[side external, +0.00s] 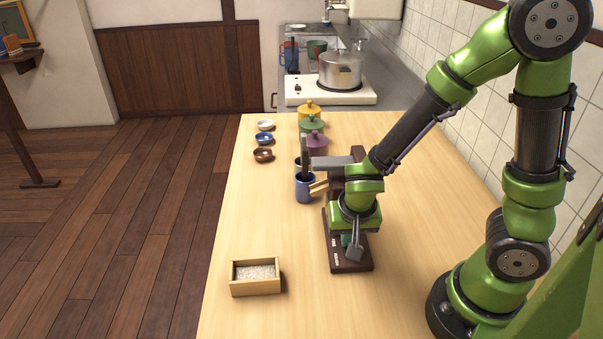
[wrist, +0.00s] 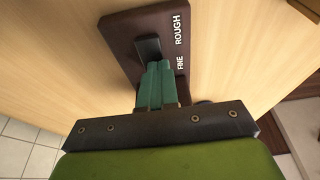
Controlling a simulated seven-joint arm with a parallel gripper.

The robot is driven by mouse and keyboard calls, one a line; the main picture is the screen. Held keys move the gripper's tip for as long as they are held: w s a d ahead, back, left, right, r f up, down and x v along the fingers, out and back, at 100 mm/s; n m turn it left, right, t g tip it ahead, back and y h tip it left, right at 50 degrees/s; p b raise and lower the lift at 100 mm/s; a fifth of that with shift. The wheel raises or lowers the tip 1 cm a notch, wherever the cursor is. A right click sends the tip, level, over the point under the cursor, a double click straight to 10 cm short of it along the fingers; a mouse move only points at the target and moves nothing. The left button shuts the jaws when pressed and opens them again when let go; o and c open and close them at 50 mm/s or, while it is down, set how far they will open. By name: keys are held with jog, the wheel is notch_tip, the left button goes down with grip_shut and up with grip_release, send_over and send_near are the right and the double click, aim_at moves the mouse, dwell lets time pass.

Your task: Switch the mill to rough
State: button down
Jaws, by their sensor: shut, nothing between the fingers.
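The mill's dark brown base (side external: 352,264) stands on the wooden counter under my arm; part of the mill is hidden behind my wrist. In the wrist view its plate (wrist: 125,30) carries the words ROUGH and FINE, with ROUGH at the upper end. A dark switch lever (wrist: 148,47) stands on the plate beside these words. My gripper (wrist: 156,68) has its teal fingers shut and empty, over the FINE end and right against or just beside the lever; I cannot tell if they touch. In the side view my gripper (side external: 346,241) is low over the base.
A wooden box of pale grains (side external: 255,287) stands at the front left. A blue cup (side external: 303,190) is close left of the mill. Small dishes (side external: 263,154) and lidded pots (side external: 311,109) stand farther back. A steel pot (side external: 340,70) sits on the stove.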

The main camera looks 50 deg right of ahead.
jog(key=shift+f, duration=0.1)
dwell(0.3)
jog(key=shift+s+a, duration=0.55)
jog(key=shift+r, duration=0.6)
jog(key=v, duration=1.3)
jog(key=shift+s+a+f, duration=0.15)
jog(key=shift+s+a, duration=0.25)
